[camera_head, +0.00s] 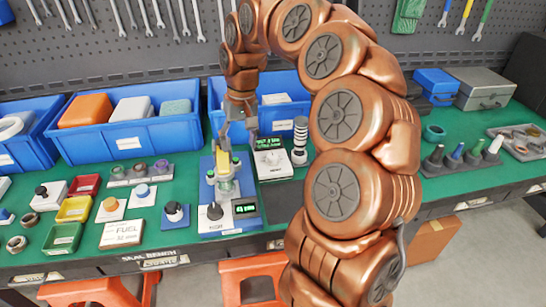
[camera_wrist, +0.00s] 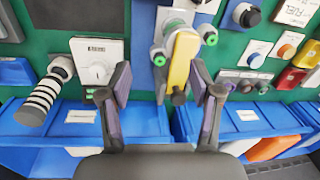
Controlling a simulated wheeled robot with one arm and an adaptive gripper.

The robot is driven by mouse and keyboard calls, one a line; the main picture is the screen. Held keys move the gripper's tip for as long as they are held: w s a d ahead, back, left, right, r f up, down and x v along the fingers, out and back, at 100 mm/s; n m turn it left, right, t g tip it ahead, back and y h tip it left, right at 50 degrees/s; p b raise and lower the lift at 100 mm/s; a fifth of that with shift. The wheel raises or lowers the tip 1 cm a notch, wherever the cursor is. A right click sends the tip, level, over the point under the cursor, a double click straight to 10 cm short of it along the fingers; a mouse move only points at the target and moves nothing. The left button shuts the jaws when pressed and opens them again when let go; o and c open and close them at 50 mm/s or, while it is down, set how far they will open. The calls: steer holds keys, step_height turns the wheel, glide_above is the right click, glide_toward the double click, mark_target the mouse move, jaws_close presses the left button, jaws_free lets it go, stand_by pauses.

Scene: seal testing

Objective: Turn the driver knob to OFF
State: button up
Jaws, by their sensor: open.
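A white box with a pale dial knob (camera_head: 272,158) and a green-lit display stands on the green bench. This box looks like the driver, but its lettering is too small to read. The knob also shows in the wrist view (camera_wrist: 98,71), left of my gripper. My gripper (camera_head: 238,136) is open and empty, pointing down above the back of a blue-based test rig (camera_head: 226,222), just left of the box. In the wrist view a yellow part of the rig (camera_wrist: 183,62) shows between and beyond the fingers. The rig has its own black knob (camera_head: 214,211) and display.
A black-and-white striped cylinder (camera_head: 300,140) stands right of the white box. Blue bins (camera_head: 130,138) line the back. Coloured trays (camera_head: 73,209), buttons and a FUEL card (camera_head: 122,234) lie at left. My arm hides bench space at right.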

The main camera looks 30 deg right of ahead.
steer(key=w+d+f+m, duration=0.3)
steer(key=w+d+f, duration=0.2)
steer(key=d, duration=0.4)
steer(key=m+b, duration=0.1)
glide_above(273, 156)
step_height(273, 156, down, 2)
steer(key=shift+s+d+f+h, duration=0.1)
steer(key=shift+f+h, duration=0.05)
steer(key=shift+h, duration=0.15)
steer(key=shift+f+p, duration=0.7)
steer(key=shift+f, duration=3.1)
steer(key=c, duration=1.1)
